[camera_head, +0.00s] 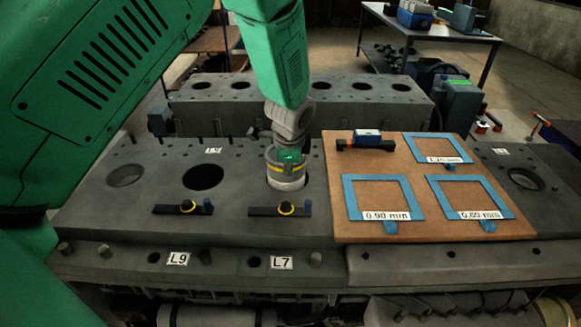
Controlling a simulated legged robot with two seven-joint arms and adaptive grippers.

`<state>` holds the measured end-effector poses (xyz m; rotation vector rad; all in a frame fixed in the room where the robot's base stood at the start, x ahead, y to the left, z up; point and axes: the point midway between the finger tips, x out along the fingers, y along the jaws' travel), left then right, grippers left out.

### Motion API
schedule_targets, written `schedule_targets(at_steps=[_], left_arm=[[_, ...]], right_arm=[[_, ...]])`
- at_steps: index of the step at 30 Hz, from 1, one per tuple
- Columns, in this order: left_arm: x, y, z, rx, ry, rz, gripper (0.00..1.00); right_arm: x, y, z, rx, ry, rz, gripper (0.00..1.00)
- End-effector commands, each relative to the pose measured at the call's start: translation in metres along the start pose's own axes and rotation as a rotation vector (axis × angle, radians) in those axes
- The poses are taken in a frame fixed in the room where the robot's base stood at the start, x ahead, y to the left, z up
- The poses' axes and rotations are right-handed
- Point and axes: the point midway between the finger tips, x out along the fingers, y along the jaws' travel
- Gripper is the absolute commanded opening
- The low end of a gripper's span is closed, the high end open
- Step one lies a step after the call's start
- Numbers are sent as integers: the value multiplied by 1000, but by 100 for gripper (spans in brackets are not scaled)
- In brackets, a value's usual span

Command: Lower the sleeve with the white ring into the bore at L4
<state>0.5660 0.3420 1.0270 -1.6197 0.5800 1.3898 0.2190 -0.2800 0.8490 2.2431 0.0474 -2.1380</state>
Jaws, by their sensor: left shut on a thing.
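My left gripper (287,153) comes down from the top, below a green arm link, and is shut on a short grey sleeve (271,170). The sleeve is upright, with a yellow band round its middle and a pale, whitish ring (287,184) at its lower end. It is over the right part of the left deck; I cannot tell whether its lower end is in a bore or just above the deck. A dark open bore (203,177) lies to its left. No label reading L4 can be made out. My right gripper is not in view.
Two black bars with yellow rings (182,208) (280,209) lie on the deck in front. A brown board (405,228) with blue frames stands close on the right. A grey bore (126,176) is far left, another bore (525,179) far right. A second block (335,105) stands behind.

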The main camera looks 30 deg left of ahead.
Motion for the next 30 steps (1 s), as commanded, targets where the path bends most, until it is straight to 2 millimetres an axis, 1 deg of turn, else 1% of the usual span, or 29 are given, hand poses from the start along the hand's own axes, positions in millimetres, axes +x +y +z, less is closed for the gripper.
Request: schedule_targets(at_steps=[1, 8, 30], left_arm=[[-2, -2, -1, 0, 2, -6, 0], [0, -2, -1, 0, 2, -6, 0], [20, 5, -2, 0, 3, -6, 0]], right_arm=[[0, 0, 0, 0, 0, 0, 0], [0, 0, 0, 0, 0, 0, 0], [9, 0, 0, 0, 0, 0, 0]])
